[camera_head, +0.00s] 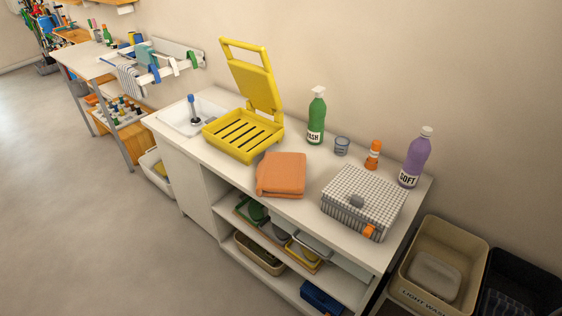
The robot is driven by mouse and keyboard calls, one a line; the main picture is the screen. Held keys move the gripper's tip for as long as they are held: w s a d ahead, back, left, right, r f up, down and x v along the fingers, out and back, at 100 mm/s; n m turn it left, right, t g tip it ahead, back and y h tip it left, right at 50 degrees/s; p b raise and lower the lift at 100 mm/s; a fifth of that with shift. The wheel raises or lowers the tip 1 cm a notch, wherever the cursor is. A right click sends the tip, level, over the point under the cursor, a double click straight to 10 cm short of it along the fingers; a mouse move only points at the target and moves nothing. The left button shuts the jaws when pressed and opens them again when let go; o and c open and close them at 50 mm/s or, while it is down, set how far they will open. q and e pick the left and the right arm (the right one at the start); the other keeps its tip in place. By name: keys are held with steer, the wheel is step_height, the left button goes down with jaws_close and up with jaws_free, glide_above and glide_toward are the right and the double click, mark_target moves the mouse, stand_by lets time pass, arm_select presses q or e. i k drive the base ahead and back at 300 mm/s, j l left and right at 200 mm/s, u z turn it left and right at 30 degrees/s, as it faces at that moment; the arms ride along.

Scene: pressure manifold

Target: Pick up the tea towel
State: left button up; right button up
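An orange folded cloth (281,174) lies flat on the white counter, near its front edge. A striped white and blue-grey cloth (128,81) hangs from a white wall rack at the upper left. I cannot tell for sure which of the two is the tea towel. Neither of my grippers shows in the head view, and nothing touches either cloth.
The white counter (307,214) also holds a sink (180,122), an open yellow slotted case (243,136), a green bottle (316,118), a glass (341,146), an orange-capped bottle (373,155), a checked box (362,196) and a purple bottle (414,160). Floor at left is clear.

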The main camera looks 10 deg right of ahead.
mark_target(129, 69)
steer(key=i+j+u, duration=0.55)
steer(key=i, duration=0.4)
steer(key=i+j+u, duration=0.3)
steer(key=i, duration=0.2)
steer(key=i+u, duration=0.3)
steer(key=i, duration=0.2)
